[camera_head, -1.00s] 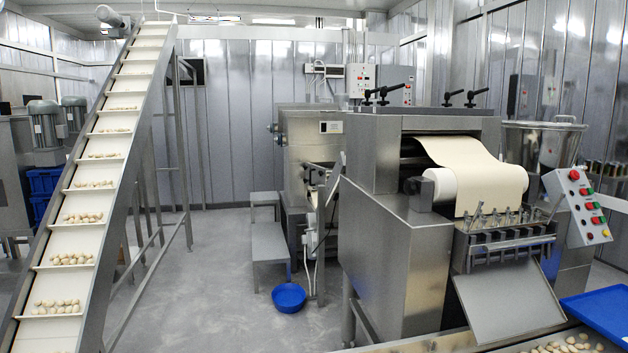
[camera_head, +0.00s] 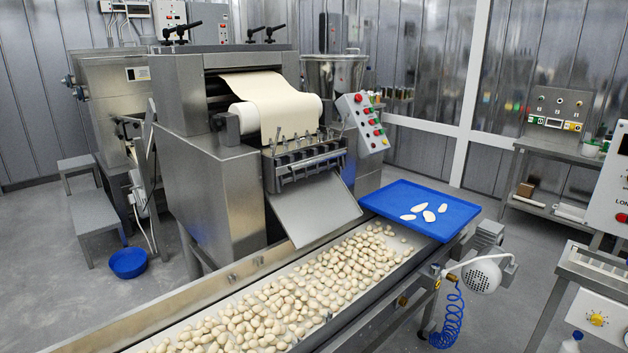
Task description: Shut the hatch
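Neither of my grippers shows in the head view. No part that is clearly a hatch can be made out. The pasta machine (camera_head: 215,190) stands left of the middle, with a sheet of dough (camera_head: 272,95) running over a roll at its top. A flat metal plate (camera_head: 315,208) slopes down from its front towards the belt; I cannot tell whether it is a hatch or a chute.
A conveyor (camera_head: 150,318) full of filled pasta runs along the front. A blue tray (camera_head: 405,213) with several pale pieces sits beside it. A blue bowl (camera_head: 128,263) and grey steps (camera_head: 93,215) stand left. A bench (camera_head: 560,150) stands right; grey floor (camera_head: 50,310) lies clear at left.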

